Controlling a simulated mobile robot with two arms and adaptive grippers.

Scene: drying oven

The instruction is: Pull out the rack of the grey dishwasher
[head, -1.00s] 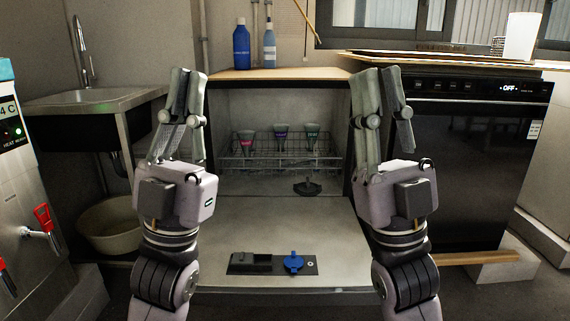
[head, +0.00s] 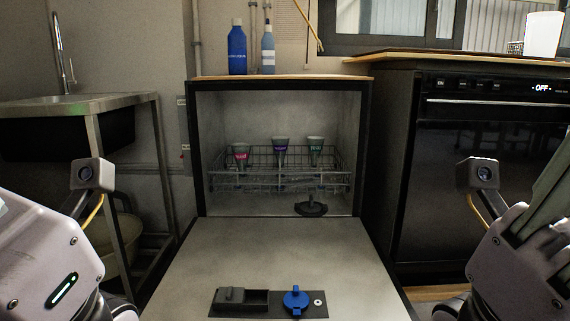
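The grey dishwasher (head: 195,140) stands open, its door (head: 285,260) folded down flat toward me. Its wire rack (head: 280,181) sits inside the cavity and holds several small cups, with pink, purple and green labels. A dark spray arm (head: 311,208) lies below the rack. My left wrist part shows at the lower left edge, but its fingers are out of frame. My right gripper (head: 550,215) is at the right edge, partly cut off, so its opening cannot be seen. Neither arm is touching the rack.
A blue detergent bottle (head: 237,47) and a second bottle (head: 268,50) stand on the dishwasher top. A black dishwasher (head: 480,170) is to the right, under a counter with a white cup (head: 542,34). A metal sink (head: 75,103) is on the left. The space above the door is clear.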

